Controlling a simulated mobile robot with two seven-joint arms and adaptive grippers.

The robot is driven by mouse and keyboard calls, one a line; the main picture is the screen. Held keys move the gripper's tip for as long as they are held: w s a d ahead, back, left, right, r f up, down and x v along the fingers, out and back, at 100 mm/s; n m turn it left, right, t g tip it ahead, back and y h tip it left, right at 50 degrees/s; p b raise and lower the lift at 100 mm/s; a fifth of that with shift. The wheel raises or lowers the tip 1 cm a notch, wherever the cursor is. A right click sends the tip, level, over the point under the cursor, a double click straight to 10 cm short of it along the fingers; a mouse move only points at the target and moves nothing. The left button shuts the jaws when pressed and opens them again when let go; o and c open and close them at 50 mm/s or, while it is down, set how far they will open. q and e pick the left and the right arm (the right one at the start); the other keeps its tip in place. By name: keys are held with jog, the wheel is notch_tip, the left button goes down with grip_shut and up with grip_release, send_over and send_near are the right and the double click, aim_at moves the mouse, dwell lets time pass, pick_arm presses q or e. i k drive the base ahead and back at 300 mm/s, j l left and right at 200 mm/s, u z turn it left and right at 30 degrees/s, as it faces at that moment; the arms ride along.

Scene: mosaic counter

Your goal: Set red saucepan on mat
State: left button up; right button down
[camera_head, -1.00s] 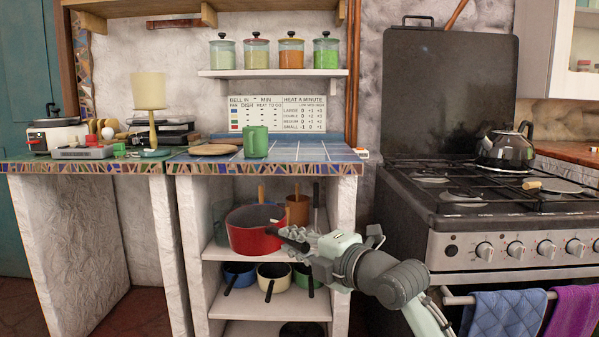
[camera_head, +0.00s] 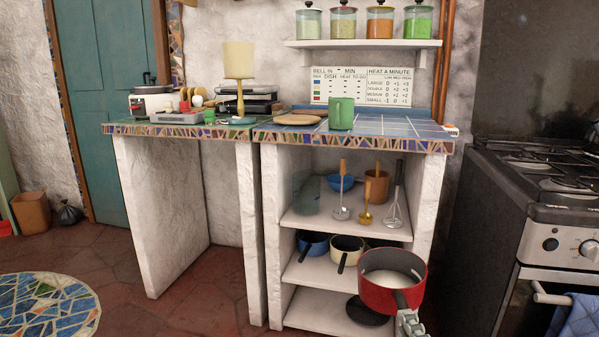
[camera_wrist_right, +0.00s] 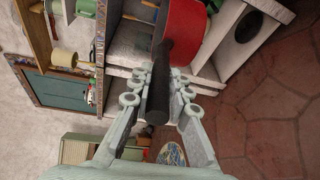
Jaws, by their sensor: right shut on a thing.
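The red saucepan (camera_head: 378,297), with a pale inside and a dark handle, hangs roughly level in front of the lower shelves. It also shows at the top of the right wrist view (camera_wrist_right: 183,28). My right gripper (camera_head: 409,322) is shut on the saucepan's handle; in the right wrist view the fingers (camera_wrist_right: 158,88) lie on both sides of it. My left gripper is out of view. I cannot tell for sure which thing is the mat: a flat round brown piece (camera_head: 297,120) lies on the counter, and a round mosaic piece (camera_head: 45,308) shows at lower left.
Shelves below hold utensils, a blue pan (camera_head: 312,244) and a cream pan (camera_head: 347,248). The stove (camera_head: 540,200) stands at right.

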aim_at(298, 122)
jog(key=i+j, duration=0.15)
jog(key=j, duration=0.3)
jog(key=i+j, duration=0.1)
jog(key=j, duration=0.3)
jog(key=i+j, duration=0.15)
jog(key=j, duration=0.3)
jog(key=i+j, duration=0.15)
jog(key=j, duration=0.25)
